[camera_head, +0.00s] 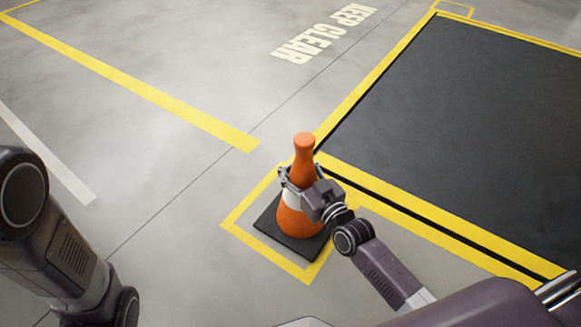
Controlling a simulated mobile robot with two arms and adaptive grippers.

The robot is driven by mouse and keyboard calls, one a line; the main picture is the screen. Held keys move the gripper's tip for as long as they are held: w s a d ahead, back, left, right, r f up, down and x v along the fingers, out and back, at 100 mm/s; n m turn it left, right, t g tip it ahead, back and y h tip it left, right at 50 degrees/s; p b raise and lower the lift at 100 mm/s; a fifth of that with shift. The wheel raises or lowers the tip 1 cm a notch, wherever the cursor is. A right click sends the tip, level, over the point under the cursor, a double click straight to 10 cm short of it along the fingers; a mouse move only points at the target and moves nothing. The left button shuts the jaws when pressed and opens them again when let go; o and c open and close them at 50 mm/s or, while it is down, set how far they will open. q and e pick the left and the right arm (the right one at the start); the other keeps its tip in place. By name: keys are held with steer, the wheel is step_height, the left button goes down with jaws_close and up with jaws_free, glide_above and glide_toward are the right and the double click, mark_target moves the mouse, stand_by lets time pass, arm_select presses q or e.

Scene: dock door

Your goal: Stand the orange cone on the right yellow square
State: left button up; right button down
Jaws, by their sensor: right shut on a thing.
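The orange cone (299,222) has a white band and a black square base (268,227). It is upright in the head view, with its base within the yellow square outline (240,243) on the floor. My right gripper (299,185) is shut around the cone at its white band, coming from the right. I cannot tell whether the base touches the floor. The square's right side is partly hidden by the cone and my right arm. My left arm is at the lower left, and its gripper is out of view.
A dark dock plate (465,130) with yellow borders lies to the right. A yellow stripe (130,82) runs across the floor at the left. White KEEP CLEAR lettering (325,35) is at the top. Another small yellow square (455,4) is at the top right. The grey floor left of the cone is clear.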

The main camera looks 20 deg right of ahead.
steer(key=shift+r, duration=0.2)
steer(key=c, duration=1.8)
jaws_free()
steer(key=shift+f, duration=0.25)
steer(key=shift+c, duration=0.2)
steer(key=o, duration=1)
steer(key=shift+c, duration=0.2)
steer(key=shift+r, duration=0.1)
